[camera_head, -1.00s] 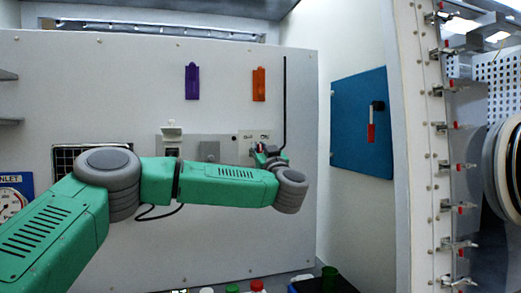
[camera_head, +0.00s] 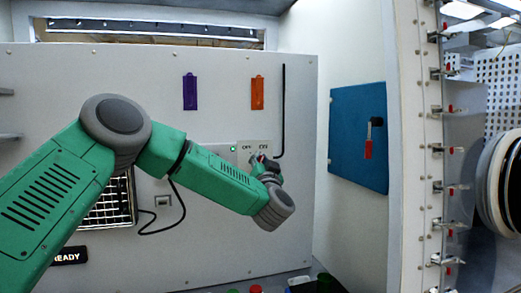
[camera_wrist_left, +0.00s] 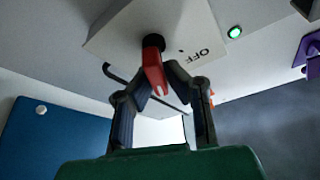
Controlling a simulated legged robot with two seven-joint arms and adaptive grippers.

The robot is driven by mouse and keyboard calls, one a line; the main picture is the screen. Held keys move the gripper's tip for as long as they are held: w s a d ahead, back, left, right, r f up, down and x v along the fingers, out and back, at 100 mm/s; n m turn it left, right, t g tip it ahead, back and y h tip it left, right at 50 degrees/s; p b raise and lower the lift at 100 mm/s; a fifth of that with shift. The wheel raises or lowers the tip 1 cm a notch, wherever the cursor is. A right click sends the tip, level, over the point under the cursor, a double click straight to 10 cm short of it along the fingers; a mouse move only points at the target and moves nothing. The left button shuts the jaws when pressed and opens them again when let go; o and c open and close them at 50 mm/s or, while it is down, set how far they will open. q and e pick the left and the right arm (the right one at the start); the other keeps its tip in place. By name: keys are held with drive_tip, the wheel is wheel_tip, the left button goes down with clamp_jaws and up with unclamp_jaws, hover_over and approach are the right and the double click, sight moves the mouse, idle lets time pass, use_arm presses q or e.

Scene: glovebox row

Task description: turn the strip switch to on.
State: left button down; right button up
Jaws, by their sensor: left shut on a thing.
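The strip switch is on a pale plate (camera_head: 243,147) on the back wall, with small lettering along its top. In the left wrist view, the plate (camera_wrist_left: 120,35) has a black hub, a red handle (camera_wrist_left: 154,72) and the word OFF beside it, upside down there. My left gripper (camera_head: 259,161) is at the plate in the head view. In the left wrist view, the left gripper's fingers (camera_wrist_left: 163,85) are closed around the red handle. The ON label is not readable in the wrist view. My right gripper is not in view.
A lit green light (camera_head: 234,149) is left of the plate, also in the wrist view (camera_wrist_left: 235,32). Purple (camera_head: 190,92) and orange (camera_head: 257,93) tags hang above. A black rod (camera_head: 283,110) runs right of the plate. A blue panel (camera_head: 358,135) is on the side wall.

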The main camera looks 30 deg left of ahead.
use_arm(q)
drive_tip(key=shift+m+h+p, duration=0.4)
drive_tip(key=shift+m+p, duration=0.3)
drive_tip(key=shift+m, duration=0.3)
drive_tip(key=shift+d+t, duration=0.1)
drive_tip(key=shift+t, duration=0.2)
drive_tip(key=c, duration=1.6)
unclamp_jaws()
drive_tip(key=shift+w+f, duration=0.1)
drive_tip(key=shift+w, duration=0.05)
drive_tip(key=shift+s+d+f, duration=0.1)
drive_tip(key=shift+s+d, duration=0.1)
drive_tip(key=shift+s, duration=0.05)
drive_tip(key=v, duration=1.1)
